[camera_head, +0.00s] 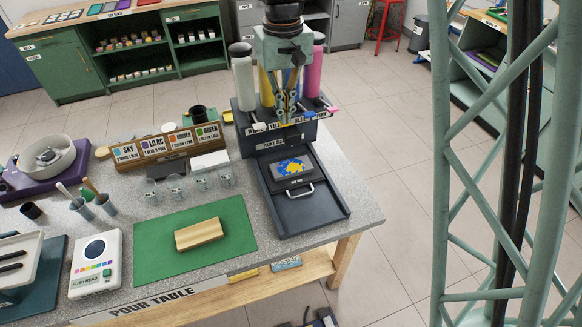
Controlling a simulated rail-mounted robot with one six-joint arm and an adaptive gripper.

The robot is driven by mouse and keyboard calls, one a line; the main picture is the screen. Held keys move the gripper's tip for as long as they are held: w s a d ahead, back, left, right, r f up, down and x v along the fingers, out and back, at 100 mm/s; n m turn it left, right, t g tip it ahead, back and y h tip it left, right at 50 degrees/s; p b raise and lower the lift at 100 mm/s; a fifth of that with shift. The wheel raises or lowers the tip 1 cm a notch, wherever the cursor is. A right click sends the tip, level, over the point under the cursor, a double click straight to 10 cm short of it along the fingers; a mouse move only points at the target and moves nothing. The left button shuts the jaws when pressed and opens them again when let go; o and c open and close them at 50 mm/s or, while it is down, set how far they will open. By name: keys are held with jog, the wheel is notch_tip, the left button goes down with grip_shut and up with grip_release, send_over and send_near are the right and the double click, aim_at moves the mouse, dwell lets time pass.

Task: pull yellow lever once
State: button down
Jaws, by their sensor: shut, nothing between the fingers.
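The paint dispenser (243,121) stands at the back right of the pour table. It carries a white bottle (242,78), a yellow bottle (266,88) partly behind my arm, and a pink bottle (314,68); a blue bottle is mostly hidden. Label words for white, yellow, blue and pink run along its front. My gripper (284,117) points down at the dispenser's front, over the yellow and blue labels, with its fingers together and empty. The yellow lever is hidden or too small to tell behind the fingers. A white lever tip (258,127) and a pink lever tip (333,108) show on either side.
Below the dispenser, a dark tray (318,213) holds a small panel (292,167) with blue and yellow paint. Cups (200,180) and a card rack (166,146) stand to the left. A green mat (152,252) bears a wooden block (199,234).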

jog(key=shift+r+p, duration=0.65)
jog(key=shift+r, duration=0.7)
jog(key=shift+r, duration=0.15)
jog(key=shift+r+p, duration=1.65)
jog(key=shift+r, duration=1.2)
